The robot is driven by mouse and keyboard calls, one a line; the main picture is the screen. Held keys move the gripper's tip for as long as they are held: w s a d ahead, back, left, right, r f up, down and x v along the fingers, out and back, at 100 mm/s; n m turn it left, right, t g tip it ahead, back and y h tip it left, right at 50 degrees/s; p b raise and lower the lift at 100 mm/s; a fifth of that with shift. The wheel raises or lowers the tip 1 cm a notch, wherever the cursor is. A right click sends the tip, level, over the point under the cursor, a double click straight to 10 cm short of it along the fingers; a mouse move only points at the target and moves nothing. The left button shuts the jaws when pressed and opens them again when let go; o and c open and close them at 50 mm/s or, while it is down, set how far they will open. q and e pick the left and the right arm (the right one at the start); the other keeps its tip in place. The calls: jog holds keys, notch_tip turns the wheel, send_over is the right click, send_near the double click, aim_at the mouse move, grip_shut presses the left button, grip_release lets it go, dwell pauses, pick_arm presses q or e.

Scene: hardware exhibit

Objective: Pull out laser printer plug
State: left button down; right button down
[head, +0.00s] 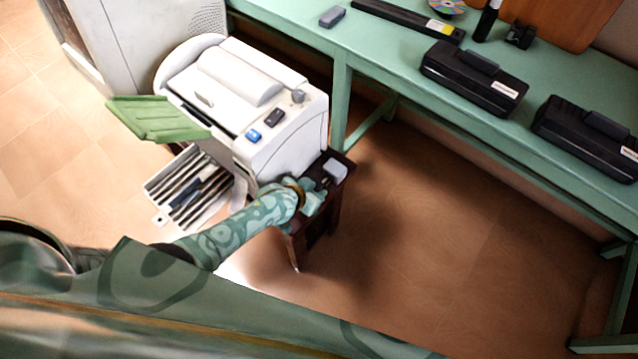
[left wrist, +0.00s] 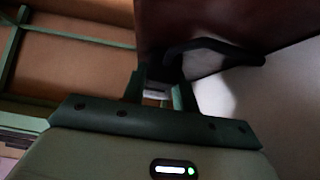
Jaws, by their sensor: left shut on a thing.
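The laser printer (head: 245,95) is white, with a green tray flap at its left, and stands on a dark stand. My left gripper (head: 316,198) is at the printer's near right lower corner, beside the dark stand. In the left wrist view the left gripper (left wrist: 160,92) has its two green fingers shut on a small dark and grey piece, which appears to be the plug (left wrist: 155,94). A black cable-like loop (left wrist: 210,46) runs from there to the right. The fingers hide most of the plug, and I cannot tell whether it is still seated. My right gripper is not in view.
A small light grey block (head: 335,170) lies on the dark stand (head: 333,200). A long green table (head: 400,70) with black devices (head: 472,78) runs along the back right. A ribbed open tray (head: 190,190) lies below the printer. The floor at the right is clear.

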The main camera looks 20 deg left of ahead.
pick_arm(q)
jog(key=c, duration=1.1)
grip_release()
jog(key=shift+s+a+f, duration=0.1)
jog(key=shift+s, duration=0.15)
jog(key=shift+s+r, duration=0.1)
jog(key=shift+r, duration=0.2)
jog(key=p+v, duration=0.9)
jog(key=v, duration=0.6)
jog(key=shift+s+a+r+p, duration=0.15)
jog(key=shift+s+a+p, duration=0.05)
jog(key=shift+s+p, duration=0.2)
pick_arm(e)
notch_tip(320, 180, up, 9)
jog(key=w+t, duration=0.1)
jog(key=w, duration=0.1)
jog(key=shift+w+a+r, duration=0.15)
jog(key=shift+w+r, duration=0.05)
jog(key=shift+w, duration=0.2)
